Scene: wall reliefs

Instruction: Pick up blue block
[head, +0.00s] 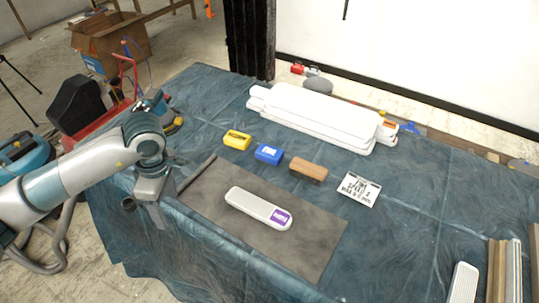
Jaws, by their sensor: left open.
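The blue block (269,154) lies on the blue cloth of the table, between a yellow block (237,140) on its left and a brown wooden block (308,169) on its right. It stands apart from both. My left gripper (144,214) hangs at the left edge of the table, pointing down, open and with nothing seen between its fingers. It is well to the left of the blue block and nearer to me. My right gripper is not in the picture.
A dark mat (300,240) bears a white and purple object (258,208). White stacked slabs (318,118) lie behind the blocks. A printed card (358,189) lies to the right. The cloth at right centre is clear.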

